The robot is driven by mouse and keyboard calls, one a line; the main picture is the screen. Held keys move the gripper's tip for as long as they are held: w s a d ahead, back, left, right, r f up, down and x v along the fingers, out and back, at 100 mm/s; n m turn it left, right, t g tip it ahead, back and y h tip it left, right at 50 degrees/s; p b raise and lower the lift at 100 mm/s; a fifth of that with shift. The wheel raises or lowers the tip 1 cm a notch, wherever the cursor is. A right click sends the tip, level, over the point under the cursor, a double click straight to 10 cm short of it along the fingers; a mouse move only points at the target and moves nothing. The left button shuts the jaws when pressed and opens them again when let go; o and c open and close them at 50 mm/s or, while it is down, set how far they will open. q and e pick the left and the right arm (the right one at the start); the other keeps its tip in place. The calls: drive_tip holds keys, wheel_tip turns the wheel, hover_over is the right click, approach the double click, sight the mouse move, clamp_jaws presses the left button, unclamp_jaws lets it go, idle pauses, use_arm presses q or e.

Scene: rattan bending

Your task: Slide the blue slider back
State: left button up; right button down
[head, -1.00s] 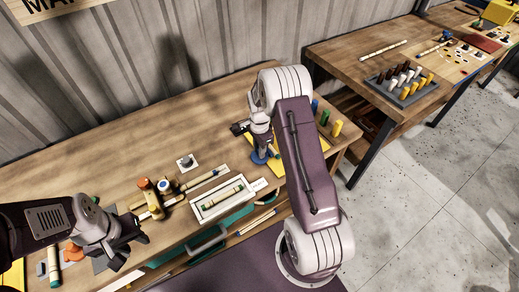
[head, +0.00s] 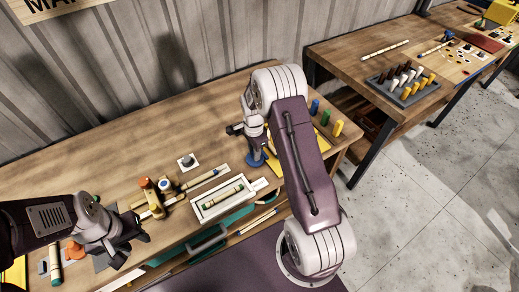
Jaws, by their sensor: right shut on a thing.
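The blue slider (head: 255,161) shows as a round blue piece at the right part of the bench, beside a yellow board. My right gripper (head: 256,151) points down onto it and is shut on it. Its fingertips are small and partly hidden by my arm. My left gripper (head: 131,251) is at the front left, above the bench edge, with its fingers apart and nothing between them.
A white tray (head: 199,213) holding a green-ended rod lies at the front middle. Left of it is a wooden jig (head: 180,198) with an orange knob. Coloured pegs (head: 325,117) stand behind my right arm. The bench's back middle is clear.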

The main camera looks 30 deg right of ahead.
drive_tip(key=c, duration=1.4)
unclamp_jaws()
drive_tip(key=shift+o, duration=0.8)
drive_tip(key=shift+a, duration=0.2)
wheel_tip(320, 180, up, 9)
drive_tip(key=shift+r+b, duration=0.1)
drive_tip(key=shift+b, duration=0.45)
